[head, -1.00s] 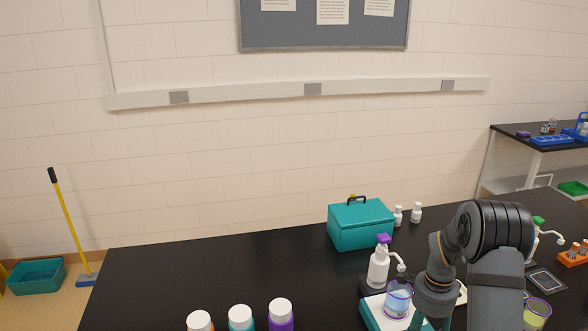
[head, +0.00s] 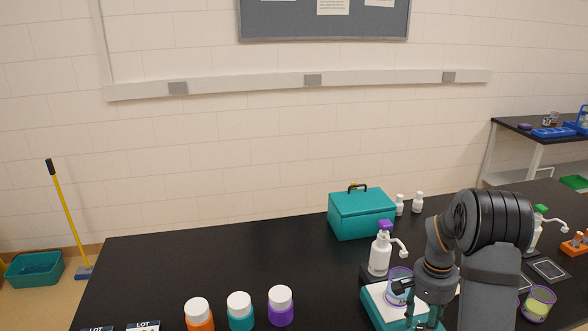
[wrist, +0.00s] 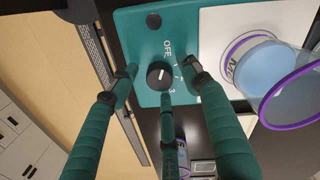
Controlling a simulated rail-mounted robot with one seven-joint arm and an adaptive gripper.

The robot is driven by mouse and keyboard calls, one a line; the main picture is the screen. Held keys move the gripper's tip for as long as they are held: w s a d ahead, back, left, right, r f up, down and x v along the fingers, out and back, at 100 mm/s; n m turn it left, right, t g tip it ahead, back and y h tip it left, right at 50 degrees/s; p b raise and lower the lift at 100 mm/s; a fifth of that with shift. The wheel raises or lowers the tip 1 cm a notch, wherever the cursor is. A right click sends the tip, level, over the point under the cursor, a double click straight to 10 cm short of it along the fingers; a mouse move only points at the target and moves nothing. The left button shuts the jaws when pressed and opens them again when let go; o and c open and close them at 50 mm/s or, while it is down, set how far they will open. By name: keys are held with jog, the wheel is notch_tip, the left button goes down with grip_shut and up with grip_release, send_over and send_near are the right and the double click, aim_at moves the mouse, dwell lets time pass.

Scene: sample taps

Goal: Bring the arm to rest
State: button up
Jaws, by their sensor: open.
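My gripper (wrist: 160,88) is open in the wrist view, its three teal fingers spread around a black dial knob (wrist: 158,77). The knob sits on a teal device (wrist: 140,40) marked OFF to 3. I cannot tell whether any fingertip touches it, or where its pale mark points. In the head view my arm reaches down over the bench at lower right, with the gripper (head: 412,318) at the teal device (head: 372,294). A beaker of blue liquid (head: 398,278) stands on the device's white top; it also shows in the wrist view (wrist: 262,68). The arm hides part of the device.
A white pump bottle (head: 380,258) stands just behind the device, with a teal box (head: 362,214) beyond it. A beaker of yellow liquid (head: 538,304) is right of my arm. White-capped bottles (head: 240,312) stand front left. The bench's (head: 200,265) left and middle are mostly clear.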

jog(key=n, duration=0.6)
dwell(0.5)
